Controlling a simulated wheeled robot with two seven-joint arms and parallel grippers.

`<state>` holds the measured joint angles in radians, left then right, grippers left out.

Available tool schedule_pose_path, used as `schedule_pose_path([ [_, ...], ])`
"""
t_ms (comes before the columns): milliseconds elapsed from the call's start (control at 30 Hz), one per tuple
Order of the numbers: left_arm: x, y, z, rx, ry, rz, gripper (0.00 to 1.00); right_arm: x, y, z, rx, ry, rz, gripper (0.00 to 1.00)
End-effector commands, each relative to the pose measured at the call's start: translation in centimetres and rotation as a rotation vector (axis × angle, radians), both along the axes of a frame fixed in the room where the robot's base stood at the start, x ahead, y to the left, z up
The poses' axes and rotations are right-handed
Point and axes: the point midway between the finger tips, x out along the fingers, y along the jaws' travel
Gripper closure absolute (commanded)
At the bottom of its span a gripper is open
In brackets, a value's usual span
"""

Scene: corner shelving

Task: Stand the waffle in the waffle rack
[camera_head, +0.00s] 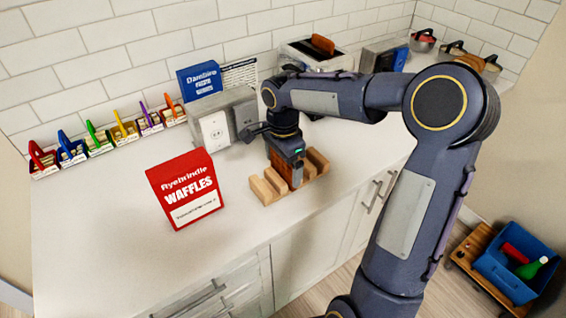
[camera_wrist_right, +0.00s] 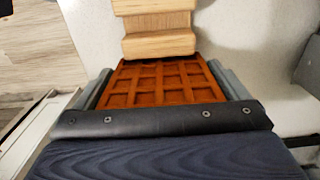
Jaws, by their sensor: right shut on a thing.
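The waffle is a brown gridded slab (camera_wrist_right: 155,85), held between the fingers of my right gripper (camera_wrist_right: 160,92) in the right wrist view. In the head view my right gripper (camera_head: 287,167) points down at the wooden waffle rack (camera_head: 262,190), and a strip of the waffle (camera_head: 281,164) shows by its fingers. The rack is a light wooden block with slots on the counter; its end also shows just beyond the waffle in the wrist view (camera_wrist_right: 157,45). The gripper hides the middle slots, so I cannot tell how deep the waffle sits. My left gripper is not in view.
A red waffle box (camera_head: 186,190) stands left of the rack. A grey appliance (camera_head: 216,128) and a blue box (camera_head: 200,79) stand behind. A toaster (camera_head: 318,60) holding a brown slab (camera_head: 323,43) is farther back. The counter's left front is clear.

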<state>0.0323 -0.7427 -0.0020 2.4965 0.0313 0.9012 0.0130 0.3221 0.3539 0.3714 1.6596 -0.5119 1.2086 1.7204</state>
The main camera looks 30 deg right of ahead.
Motion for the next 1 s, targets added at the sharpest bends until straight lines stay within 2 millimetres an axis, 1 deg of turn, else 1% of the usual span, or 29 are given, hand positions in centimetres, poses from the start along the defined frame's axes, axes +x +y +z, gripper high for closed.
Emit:
schedule_pose_path([
  [167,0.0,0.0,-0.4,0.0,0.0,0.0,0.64,0.0,0.0,-0.4,0.0,0.0,0.0,0.28],
  [200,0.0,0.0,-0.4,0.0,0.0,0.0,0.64,0.0,0.0,-0.4,0.0,0.0,0.0,0.05],
  [233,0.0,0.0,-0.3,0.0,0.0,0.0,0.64,0.0,0.0,-0.3,0.0,0.0,0.0,0.01],
  [433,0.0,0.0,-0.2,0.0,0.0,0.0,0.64,0.0,0.0,-0.3,0.0,0.0,0.0,0.0],
  [567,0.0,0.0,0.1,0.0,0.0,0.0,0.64,0.0,0.0,0.4,0.0,-0.002,0.0,0.0],
  [667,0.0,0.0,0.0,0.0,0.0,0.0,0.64,0.1,0.0,1.7,-0.002,-0.005,-0.001,0.0],
  [900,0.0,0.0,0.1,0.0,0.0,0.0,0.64,0.1,0.1,7.0,0.001,-0.007,0.0,0.0],
  [1000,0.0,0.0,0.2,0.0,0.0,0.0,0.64,0.1,0.0,8.9,-0.001,-0.005,0.0,0.0],
])
